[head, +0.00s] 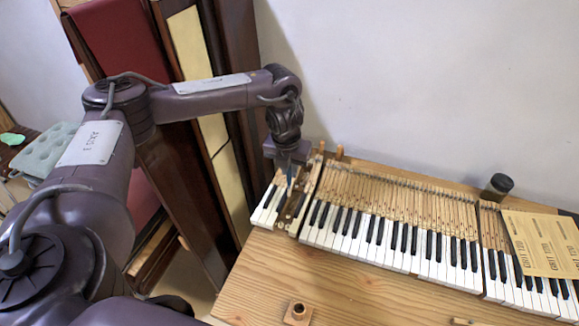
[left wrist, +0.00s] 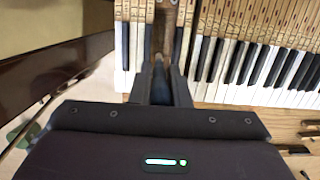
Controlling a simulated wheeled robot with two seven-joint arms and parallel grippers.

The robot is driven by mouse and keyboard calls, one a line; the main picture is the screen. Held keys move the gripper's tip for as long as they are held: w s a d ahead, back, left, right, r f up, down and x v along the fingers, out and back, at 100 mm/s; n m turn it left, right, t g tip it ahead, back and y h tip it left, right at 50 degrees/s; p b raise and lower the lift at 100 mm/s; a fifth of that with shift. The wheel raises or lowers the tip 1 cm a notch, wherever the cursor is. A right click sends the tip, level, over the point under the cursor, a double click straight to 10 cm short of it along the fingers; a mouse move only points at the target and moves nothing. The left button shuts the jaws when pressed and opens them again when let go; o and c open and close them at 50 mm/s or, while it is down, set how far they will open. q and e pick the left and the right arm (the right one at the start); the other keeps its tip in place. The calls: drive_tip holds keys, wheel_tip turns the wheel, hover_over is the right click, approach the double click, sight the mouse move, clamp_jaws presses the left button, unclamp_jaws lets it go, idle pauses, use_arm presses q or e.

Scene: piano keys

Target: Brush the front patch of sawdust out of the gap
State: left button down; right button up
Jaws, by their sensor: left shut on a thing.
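My left gripper (head: 289,172) is over the left end of the keyboard, pointing down. It is shut on a slim dark thing, likely the brush, mostly hidden by the fingers; they also show in the left wrist view (left wrist: 161,82). The gap (head: 285,214) is a brown strip between the few white keys at the far left and the long row of keys. In the left wrist view the gap (left wrist: 166,38) lies just ahead of the fingertips. I cannot clearly make out the front patch of sawdust. My right gripper is not in view.
The piano keys (head: 385,236) run right across the wooden bench (head: 262,285). Sandpaper sheets (head: 541,243) lie over the right keys. A dark jar (head: 497,187) stands behind. A small wooden block (head: 298,312) is at the front. Dark panels (head: 180,200) lean left of the bench.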

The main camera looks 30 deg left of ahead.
sight(289, 183)
use_arm(q)
drive_tip(key=shift+f+b, duration=1.1)
drive_tip(key=shift+f, duration=0.45)
drive_tip(key=shift+f+b, duration=1)
drive_tip(key=shift+f, duration=0.95)
drive_tip(key=shift+f, duration=0.5)
drive_tip(key=shift+w, duration=0.1)
drive_tip(key=shift+w+a+b, duration=0.25)
drive_tip(key=shift+w+b, duration=0.4)
drive_tip(key=shift+w, duration=0.35)
drive_tip(key=shift+w+a+b, duration=0.2)
drive_tip(key=shift+w+b, duration=0.45)
drive_tip(key=shift+w, duration=0.3)
drive_tip(key=shift+w, duration=0.1)
